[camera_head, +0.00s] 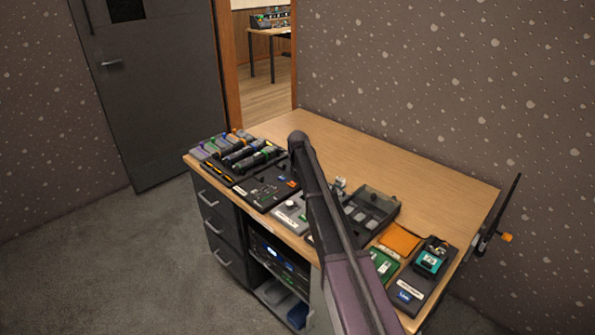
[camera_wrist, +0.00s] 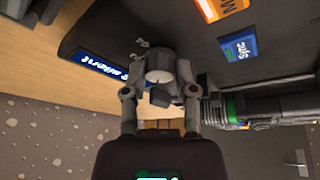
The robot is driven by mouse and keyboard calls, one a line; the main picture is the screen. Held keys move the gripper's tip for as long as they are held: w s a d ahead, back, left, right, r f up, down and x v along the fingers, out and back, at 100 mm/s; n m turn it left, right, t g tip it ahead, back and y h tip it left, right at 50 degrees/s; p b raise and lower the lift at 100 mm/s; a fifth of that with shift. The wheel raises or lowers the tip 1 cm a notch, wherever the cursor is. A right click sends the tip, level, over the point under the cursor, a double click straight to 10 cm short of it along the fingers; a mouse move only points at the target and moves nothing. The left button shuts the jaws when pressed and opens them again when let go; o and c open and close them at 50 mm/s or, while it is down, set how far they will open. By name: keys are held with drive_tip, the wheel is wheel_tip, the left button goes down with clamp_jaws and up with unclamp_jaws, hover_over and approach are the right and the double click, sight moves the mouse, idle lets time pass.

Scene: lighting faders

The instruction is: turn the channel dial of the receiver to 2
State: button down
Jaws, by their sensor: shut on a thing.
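The receiver is most likely the dark panel (camera_head: 262,188) on the left part of the desk. In the wrist view the dark panel (camera_wrist: 200,45) carries a blue label, another small blue label and an orange label. My gripper (camera_wrist: 160,72) is over its edge, with its fingers shut around a pale round knob (camera_wrist: 158,76), which looks like the channel dial. The fingers and the small picture hide its pointer and marks, so I cannot tell its setting. In the head view my arm covers the gripper and knob.
Microphones with coloured rings (camera_head: 255,155) lie at the panel's left; one with a green ring (camera_wrist: 232,110) is close beside my gripper. A grey box (camera_head: 290,215), an open compartment tray (camera_head: 372,207) and an orange pad (camera_head: 400,240) are further right. The desk's back (camera_head: 400,170) is clear.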

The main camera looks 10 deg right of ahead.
drive_tip(key=shift+s+m+h, duration=0.1)
drive_tip(key=shift+m+h, duration=0.2)
drive_tip(key=shift+m, duration=0.5)
drive_tip(key=shift+c, duration=2)
unclamp_jaws()
